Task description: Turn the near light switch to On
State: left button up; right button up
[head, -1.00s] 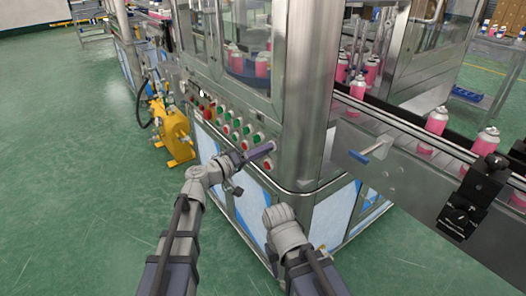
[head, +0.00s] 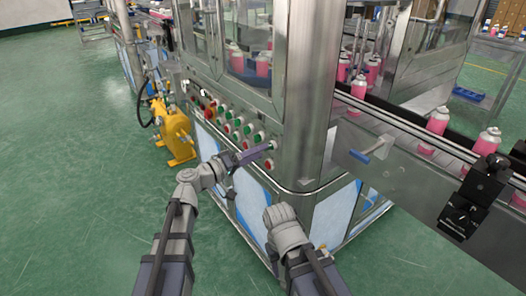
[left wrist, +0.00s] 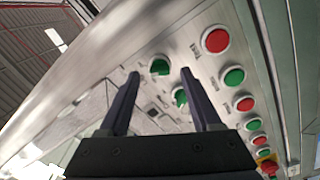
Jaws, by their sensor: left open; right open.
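The sloping control panel (head: 222,119) on the steel machine carries rows of red and green buttons and knobs. My left gripper (head: 270,147) is at the panel's near end, pointing to the right across it. In the left wrist view its two dark fingers (left wrist: 161,74) are apart with nothing gripped. A green knob (left wrist: 160,65) shows between the fingertips, and a second green knob (left wrist: 180,97) shows lower between the fingers. I cannot tell whether the fingers touch either, or read the labels. My right arm's wrist is low in the middle of the head view; its jaws are hidden.
A steel corner post (head: 308,90) rises right of the panel. A conveyor with pink cans (head: 438,121) runs along the right, with a black box-like device (head: 478,190) on its side. A yellow machine (head: 174,133) stands left. The green floor at left is open.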

pick_arm(q)
jog(key=v, duration=0.5)
jog(key=shift+s+a, duration=0.1)
